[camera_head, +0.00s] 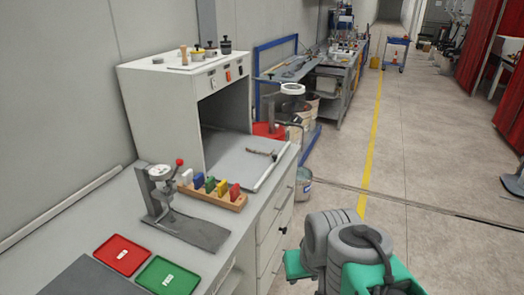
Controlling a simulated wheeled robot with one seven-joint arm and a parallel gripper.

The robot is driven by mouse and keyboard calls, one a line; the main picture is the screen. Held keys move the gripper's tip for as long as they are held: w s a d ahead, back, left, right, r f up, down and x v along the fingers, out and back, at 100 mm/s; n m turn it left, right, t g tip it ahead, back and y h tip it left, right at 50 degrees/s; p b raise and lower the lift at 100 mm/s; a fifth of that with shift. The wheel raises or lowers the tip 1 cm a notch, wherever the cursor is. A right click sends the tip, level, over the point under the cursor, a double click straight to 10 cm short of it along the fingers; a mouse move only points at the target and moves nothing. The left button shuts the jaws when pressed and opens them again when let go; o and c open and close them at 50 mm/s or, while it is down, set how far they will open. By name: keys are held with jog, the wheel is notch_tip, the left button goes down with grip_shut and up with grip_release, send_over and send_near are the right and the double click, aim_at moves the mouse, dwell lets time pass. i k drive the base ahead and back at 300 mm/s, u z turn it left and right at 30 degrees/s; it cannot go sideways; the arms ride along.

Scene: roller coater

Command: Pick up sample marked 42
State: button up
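A wooden rack (222,202) stands on the grey bench and holds several small upright coloured samples. From left to right they are a white one (187,176), a blue one (198,181), a green and yellow pair close together (216,186), and a red one (235,192). Any numbers on them are too small to read, so I cannot tell which is marked 42. My grey and green arm (350,255) shows at the bottom right, to the right of the bench. My gripper's fingertips are not visible.
A grey test stand with a dial (160,175) stands just left of the rack. A red tray (121,254) and a green tray (167,277) lie nearer on the bench. A white cabinet (158,98) rises behind the rack.

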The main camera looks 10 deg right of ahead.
aim_at(263, 150)
jog(key=z, duration=1.3)
jog(key=i, duration=2.75)
jog(key=u, duration=3.75)
jog(key=i, duration=0.5)
